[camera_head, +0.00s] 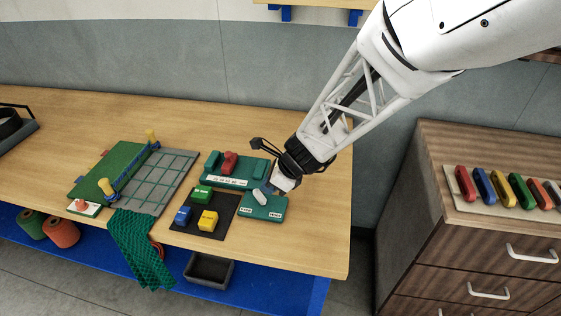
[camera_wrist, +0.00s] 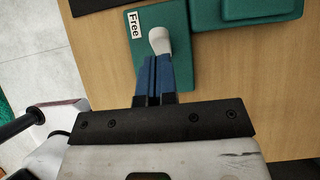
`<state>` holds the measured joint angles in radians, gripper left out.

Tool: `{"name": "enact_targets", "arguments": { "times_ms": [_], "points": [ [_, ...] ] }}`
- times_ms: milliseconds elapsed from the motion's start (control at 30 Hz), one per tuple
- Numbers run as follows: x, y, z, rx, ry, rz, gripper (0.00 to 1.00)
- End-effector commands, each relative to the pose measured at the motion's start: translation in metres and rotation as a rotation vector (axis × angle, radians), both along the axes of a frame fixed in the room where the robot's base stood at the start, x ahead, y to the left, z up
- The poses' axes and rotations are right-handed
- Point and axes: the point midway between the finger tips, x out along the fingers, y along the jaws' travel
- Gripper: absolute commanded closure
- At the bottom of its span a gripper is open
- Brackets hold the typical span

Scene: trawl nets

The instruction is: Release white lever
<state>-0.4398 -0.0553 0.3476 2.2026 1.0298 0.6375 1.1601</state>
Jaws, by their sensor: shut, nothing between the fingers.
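The white lever (camera_head: 262,197) stands on a small green base (camera_head: 262,214) near the table's front right. The base has two white labels along its front edge, too small to read there. In the wrist view the lever's rounded white end (camera_wrist: 159,41) shows just beyond my fingertips, beside a label reading "Free" (camera_wrist: 135,25) on the green base (camera_wrist: 182,75). My gripper (camera_head: 276,187) is at the lever's right side. Its blue fingers (camera_wrist: 155,60) are shut together with nothing between them. They look close to the lever; whether they touch it I cannot tell.
A black mat (camera_head: 190,225) with green, blue and yellow blocks lies left of the base. A larger green panel with a red handle (camera_head: 229,163) is behind. A green net (camera_head: 140,250) hangs over the front edge. Wooden drawers (camera_head: 430,210) stand right. The table's right end is clear.

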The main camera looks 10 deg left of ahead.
Motion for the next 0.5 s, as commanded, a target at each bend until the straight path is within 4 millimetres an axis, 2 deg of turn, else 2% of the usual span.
{"name": "enact_targets", "arguments": {
  "times_ms": [500],
  "points": [
    [0.0, -0.0001, 0.011, 0.0, -0.001, 0.001, 1.0]
  ]
}}
